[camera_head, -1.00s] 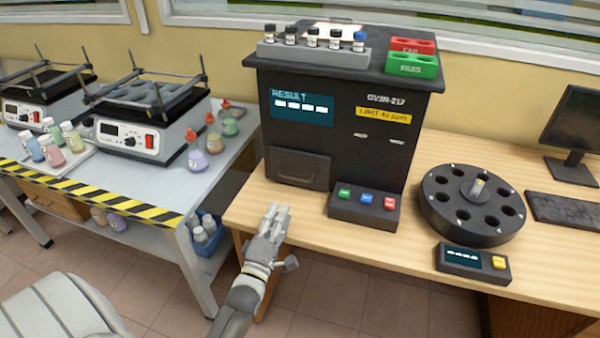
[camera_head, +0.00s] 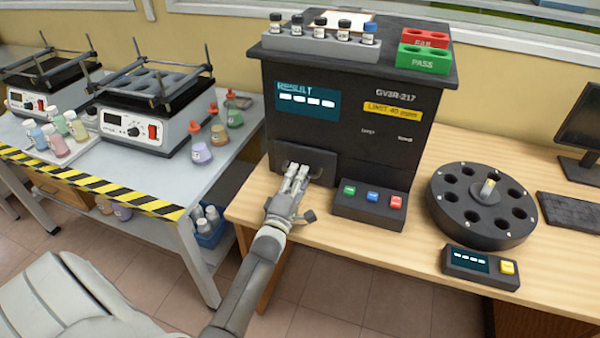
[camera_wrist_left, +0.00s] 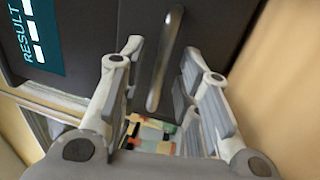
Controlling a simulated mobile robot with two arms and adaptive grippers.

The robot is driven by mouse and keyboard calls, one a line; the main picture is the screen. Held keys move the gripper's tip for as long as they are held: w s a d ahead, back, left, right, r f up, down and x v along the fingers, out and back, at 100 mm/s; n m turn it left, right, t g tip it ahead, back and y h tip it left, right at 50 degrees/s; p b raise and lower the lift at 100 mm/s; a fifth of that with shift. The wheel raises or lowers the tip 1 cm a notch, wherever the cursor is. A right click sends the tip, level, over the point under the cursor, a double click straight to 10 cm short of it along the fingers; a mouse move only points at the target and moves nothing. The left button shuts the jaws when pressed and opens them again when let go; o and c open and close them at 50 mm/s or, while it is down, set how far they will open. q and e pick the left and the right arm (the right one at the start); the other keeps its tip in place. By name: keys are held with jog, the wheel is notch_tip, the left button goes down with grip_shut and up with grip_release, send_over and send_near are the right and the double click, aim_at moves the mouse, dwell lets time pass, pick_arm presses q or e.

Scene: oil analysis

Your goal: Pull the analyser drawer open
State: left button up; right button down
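The black analyser (camera_head: 350,125) stands on the wooden table with a lit RESULT screen. Its drawer (camera_head: 318,165) is at the lower left of the front and looks shut. The drawer's metal handle (camera_wrist_left: 165,60) shows in the left wrist view as a bar between the two fingers. My left gripper (camera_head: 297,176) is in front of the drawer, partly covering it. In the left wrist view its fingers (camera_wrist_left: 163,68) are spread apart, one on each side of the handle, with gaps showing. My right gripper is not in view.
A button box (camera_head: 368,205) sits just right of the drawer. A round carousel (camera_head: 480,238) and a small display box (camera_head: 480,267) stand further right. A vial rack (camera_head: 322,48) is on top of the analyser. A lab bench (camera_head: 205,190) stands at the left.

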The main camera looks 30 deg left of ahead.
pick_arm(q)
jog(key=shift+x, duration=0.95)
grip_shut()
